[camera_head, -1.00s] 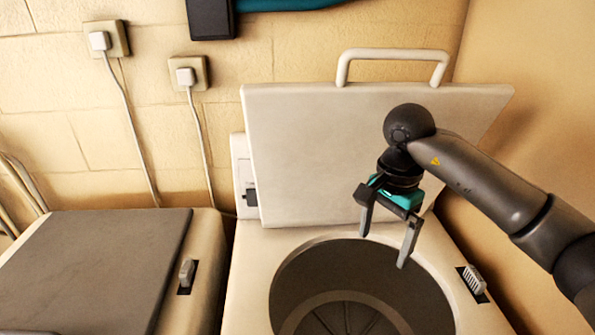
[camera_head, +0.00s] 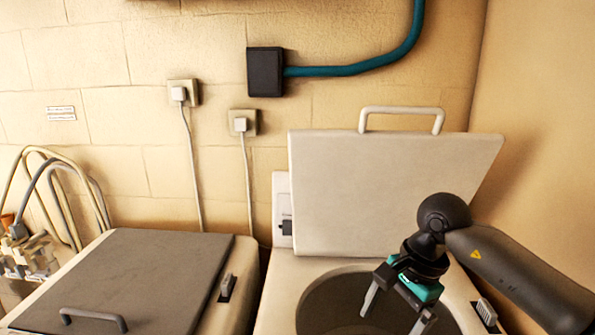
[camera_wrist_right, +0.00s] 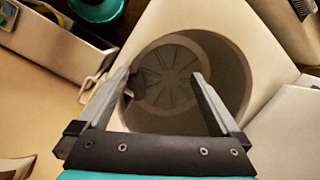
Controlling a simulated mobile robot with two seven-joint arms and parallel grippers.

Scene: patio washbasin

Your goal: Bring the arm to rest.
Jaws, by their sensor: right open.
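My right arm comes in from the right in the head view. Its gripper (camera_head: 394,312) is open and empty above the round dark opening of the white washing tub (camera_head: 330,300). In the right wrist view the two fingers of the gripper (camera_wrist_right: 160,82) stand wide apart, with the tub's drum (camera_wrist_right: 172,75) and its ribbed bottom beyond them. Nothing is between the fingers. The tub's lid (camera_head: 385,190) stands raised against the wall, with its handle on top. My left gripper is not in view.
A second unit with a closed grey lid (camera_head: 140,275) stands at the left. Two plugs with cords (camera_head: 184,93) and a black box with a teal hose (camera_head: 265,72) are on the wall. Pipes and hoses (camera_head: 60,190) are at the far left. A wall closes the right side.

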